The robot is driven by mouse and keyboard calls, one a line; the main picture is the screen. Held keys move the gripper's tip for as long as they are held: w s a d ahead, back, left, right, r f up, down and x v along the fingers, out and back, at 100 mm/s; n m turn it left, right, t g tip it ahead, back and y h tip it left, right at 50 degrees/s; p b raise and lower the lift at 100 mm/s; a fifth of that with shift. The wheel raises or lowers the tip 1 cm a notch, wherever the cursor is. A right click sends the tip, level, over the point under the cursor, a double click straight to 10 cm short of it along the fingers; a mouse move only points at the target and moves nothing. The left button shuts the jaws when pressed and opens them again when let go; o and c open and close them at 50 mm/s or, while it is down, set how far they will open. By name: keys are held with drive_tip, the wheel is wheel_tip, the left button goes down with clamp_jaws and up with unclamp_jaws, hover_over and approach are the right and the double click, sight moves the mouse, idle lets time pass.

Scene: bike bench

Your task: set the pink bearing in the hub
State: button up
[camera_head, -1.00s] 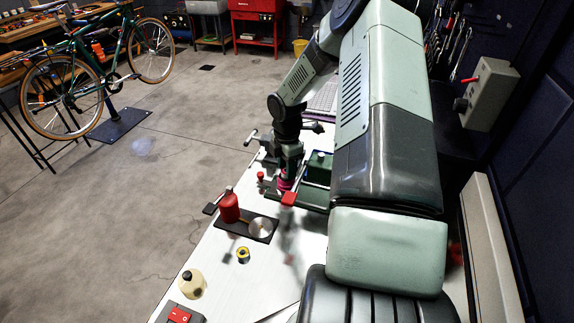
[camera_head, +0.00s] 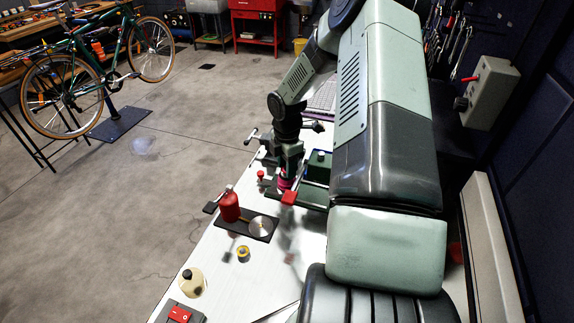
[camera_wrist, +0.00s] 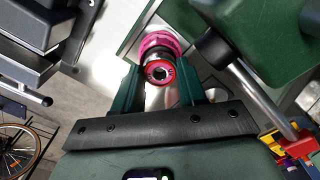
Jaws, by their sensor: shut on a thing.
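The pink bearing (camera_wrist: 160,42) shows as a bright pink ring at top centre of the wrist view, and as a pink band (camera_head: 284,184) under my gripper in the head view. A dark stem-like part with a red-and-black round end (camera_wrist: 159,72) stands in line with it, between the two green fingers. My gripper (camera_wrist: 158,78) is shut on this piece. In the head view, my gripper (camera_head: 288,170) points down over the bench. The hub cannot be clearly made out beneath the bearing. I cannot tell whether the bearing touches it.
A green block (camera_head: 318,168) stands right of my gripper, close to it. A red-ended lever (camera_wrist: 300,150) lies beside it. The white bench (camera_head: 225,285) is partly clear.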

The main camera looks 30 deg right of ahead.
drive_tip(key=shift+f, duration=0.5)
drive_tip(key=o, duration=0.9)
drive_tip(key=shift+r, duration=0.1)
wheel_tip(320, 180, up, 11)
idle(0.5)
wheel_tip(320, 180, down, 9)
drive_tip(key=shift+f, duration=0.1)
idle(0.7)
